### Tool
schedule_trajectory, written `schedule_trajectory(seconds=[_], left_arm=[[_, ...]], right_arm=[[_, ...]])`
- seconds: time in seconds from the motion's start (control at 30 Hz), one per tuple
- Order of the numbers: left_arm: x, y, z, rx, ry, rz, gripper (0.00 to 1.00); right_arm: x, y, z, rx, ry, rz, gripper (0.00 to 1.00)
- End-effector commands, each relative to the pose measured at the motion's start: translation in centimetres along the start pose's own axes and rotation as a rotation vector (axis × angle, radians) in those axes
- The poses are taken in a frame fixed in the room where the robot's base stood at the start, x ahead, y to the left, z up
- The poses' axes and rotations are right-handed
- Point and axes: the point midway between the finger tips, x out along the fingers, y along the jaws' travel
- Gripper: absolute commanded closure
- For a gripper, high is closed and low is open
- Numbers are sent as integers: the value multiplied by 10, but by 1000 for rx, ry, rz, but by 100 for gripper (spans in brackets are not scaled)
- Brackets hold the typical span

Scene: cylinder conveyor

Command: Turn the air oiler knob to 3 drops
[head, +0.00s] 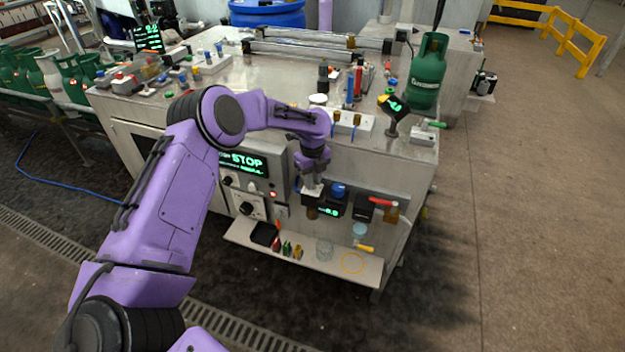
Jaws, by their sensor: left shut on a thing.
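My left gripper (312,190) points down at the front panel of the grey workbench and is shut on the knob on top of the air oiler. The knob is mostly hidden by the fingers. The oiler's small amber bowl (311,213) shows just below the fingertips. The knob's drop setting cannot be read. Right of it are a blue knob (339,190) and a small green display that seems to read 0.0 (328,211). My right gripper is not in view.
A black unit with a red handle (381,202) sits to the right. A control box showing STOP (243,160) is to the left. A green gas cylinder (428,72) stands on the bench (225,95).

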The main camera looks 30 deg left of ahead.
Motion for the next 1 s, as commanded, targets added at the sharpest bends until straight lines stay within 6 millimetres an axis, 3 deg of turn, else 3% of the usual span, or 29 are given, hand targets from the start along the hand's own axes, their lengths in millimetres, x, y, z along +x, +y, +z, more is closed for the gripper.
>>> schedule_trajectory(seconds=[0.57, 0.6, 0.63, 1.0], left_arm=[[1, 0, -1, 29, 2, 1, 100], [1, 0, -1, 29, 2, 1, 64], [1, 0, -1, 29, 2, 1, 55], [-6, 0, 0, 28, 0, -1, 52]], right_arm=[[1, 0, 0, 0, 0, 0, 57], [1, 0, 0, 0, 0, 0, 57], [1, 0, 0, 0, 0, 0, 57], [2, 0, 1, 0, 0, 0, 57]])
